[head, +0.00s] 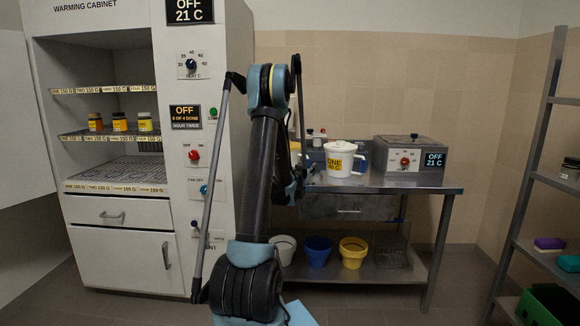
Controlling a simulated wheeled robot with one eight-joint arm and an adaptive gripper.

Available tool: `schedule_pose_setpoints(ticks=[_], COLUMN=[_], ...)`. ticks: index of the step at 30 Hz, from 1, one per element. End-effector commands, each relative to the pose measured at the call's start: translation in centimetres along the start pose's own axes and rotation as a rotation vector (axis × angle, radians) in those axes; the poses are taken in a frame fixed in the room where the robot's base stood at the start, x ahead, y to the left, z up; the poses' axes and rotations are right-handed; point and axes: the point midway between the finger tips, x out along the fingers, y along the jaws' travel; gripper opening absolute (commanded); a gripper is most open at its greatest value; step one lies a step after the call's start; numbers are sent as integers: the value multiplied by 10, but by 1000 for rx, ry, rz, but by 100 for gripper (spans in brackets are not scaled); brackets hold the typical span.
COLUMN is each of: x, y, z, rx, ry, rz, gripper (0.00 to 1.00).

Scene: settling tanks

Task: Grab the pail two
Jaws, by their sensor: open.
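Three pails stand on the lower shelf of the steel table: a white pail (283,249), a blue pail (317,251) and a yellow pail (353,252). No number can be read on them, so I cannot tell which is pail two. The white one is partly hidden behind my arm. A white lidded jug (340,158) with a yellow label reading "ONE" stands on the table top. My gripper (308,174) is at the table's left end, largely hidden behind my arm links. It is open, above the shelf pails and apart from them.
A steel table (440,190) carries a grey heating unit (408,154) reading "OFF 21 C". A wire basket (394,257) sits right of the yellow pail. A warming cabinet (110,215) with labelled jars stands left. A rack (525,190) stands right. Floor before the table is clear.

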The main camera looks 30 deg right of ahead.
Motion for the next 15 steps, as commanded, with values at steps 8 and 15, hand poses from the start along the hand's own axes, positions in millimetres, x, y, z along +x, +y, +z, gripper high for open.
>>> schedule_pose_setpoints(ticks=[8, 15], x=[0, 0], y=[0, 0], z=[0, 0], rx=[0, 0], ry=[0, 0], rz=[0, 0], gripper=[0, 0])
